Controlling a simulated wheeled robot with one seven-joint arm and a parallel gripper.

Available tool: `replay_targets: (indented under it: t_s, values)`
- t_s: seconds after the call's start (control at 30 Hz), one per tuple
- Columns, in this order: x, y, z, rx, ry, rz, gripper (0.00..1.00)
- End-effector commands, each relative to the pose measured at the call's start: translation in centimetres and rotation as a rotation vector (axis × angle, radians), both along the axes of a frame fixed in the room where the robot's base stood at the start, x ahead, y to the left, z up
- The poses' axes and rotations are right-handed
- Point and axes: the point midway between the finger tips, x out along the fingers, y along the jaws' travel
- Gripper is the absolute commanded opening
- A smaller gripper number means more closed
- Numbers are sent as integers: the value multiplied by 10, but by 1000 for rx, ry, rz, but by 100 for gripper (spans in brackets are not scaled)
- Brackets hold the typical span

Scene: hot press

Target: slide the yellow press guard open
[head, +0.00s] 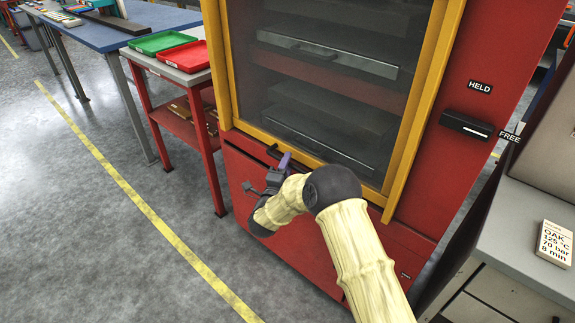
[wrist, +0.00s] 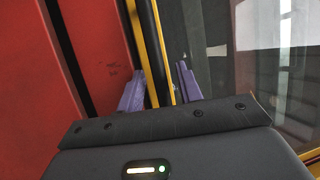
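The yellow press guard (head: 216,65) is a tall yellow frame around a see-through pane. It stands across the front of the red press, and the dark platens show behind the pane. A small dark handle (head: 272,151) sits at the guard's lower edge, left of its middle. My gripper (head: 283,163) is at that lower edge beside the handle. In the wrist view, its two purple fingers (wrist: 160,88) stand apart on either side of a yellow frame strip (wrist: 162,50) and a dark bar. I see a gap between them and no clear contact. The fingertips are partly hidden in the head view.
A black lever (head: 466,124) is on the red panel at right, between the labels HELD and FREE. A grey cabinet (head: 500,235) with an OAK card (head: 554,243) stands at right. Green and red trays (head: 185,55) are on a red-legged table at left. The floor at left is clear.

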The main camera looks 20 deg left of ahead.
Motion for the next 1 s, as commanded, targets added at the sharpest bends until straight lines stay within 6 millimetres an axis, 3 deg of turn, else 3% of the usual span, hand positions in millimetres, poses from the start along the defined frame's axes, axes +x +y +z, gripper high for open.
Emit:
replay_targets:
  t_s: [0.37, 0.5, 0.57, 0.83, 1.0]
  values:
    - [7, 0, 1, -1, 0, 1, 36]
    - [7, 0, 1, -1, 0, 1, 8]
    - [7, 0, 1, -1, 0, 1, 0]
    - [7, 0, 3, -1, 1, 1, 0]
    - [7, 0, 17, 0, -1, 1, 0]
